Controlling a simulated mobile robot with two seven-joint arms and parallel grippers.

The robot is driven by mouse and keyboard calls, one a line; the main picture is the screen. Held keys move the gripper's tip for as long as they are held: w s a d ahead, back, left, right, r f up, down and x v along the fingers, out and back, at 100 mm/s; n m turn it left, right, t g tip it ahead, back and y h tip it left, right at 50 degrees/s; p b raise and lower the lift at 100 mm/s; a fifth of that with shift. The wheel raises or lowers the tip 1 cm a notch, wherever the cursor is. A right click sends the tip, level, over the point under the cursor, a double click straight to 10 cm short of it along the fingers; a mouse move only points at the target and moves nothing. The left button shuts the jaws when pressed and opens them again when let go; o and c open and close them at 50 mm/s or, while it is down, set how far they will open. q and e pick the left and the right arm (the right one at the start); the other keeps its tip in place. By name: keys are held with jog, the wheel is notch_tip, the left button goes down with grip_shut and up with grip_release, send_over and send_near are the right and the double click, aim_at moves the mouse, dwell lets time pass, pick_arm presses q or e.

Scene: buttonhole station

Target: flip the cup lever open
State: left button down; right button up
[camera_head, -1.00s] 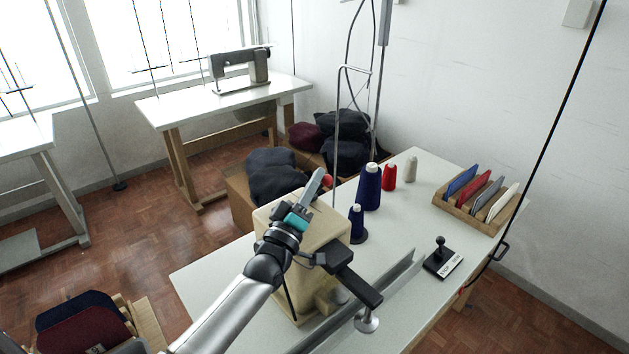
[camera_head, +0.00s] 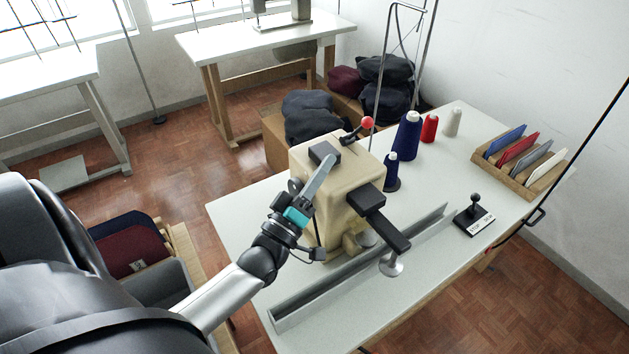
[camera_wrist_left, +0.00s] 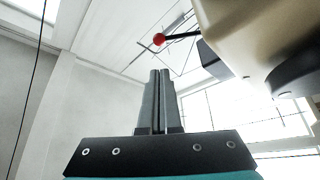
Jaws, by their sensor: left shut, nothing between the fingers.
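A cream buttonhole machine (camera_head: 345,180) stands on the white table. A dark lever with a red ball knob (camera_head: 366,124) rises from its top at the back. The knob also shows in the left wrist view (camera_wrist_left: 158,39), above and beyond the fingertips, with its dark rod running right toward the machine. My left gripper (camera_head: 331,158) is shut and empty. It points up in front of the machine's left side, and its fingers overlap a black block on top in the picture. In the left wrist view its fingers (camera_wrist_left: 159,73) lie together, apart from the knob. My right gripper is not in view.
A black arm (camera_head: 380,218) sticks out of the machine's front above a metal rail (camera_head: 370,260). Blue (camera_head: 406,136) and red thread cones stand behind right. A small black joystick box (camera_head: 474,215) and a wooden rack (camera_head: 520,178) are at right. The table's right front is clear.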

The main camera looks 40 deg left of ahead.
pick_arm(q)
jog(key=shift+v, duration=1.65)
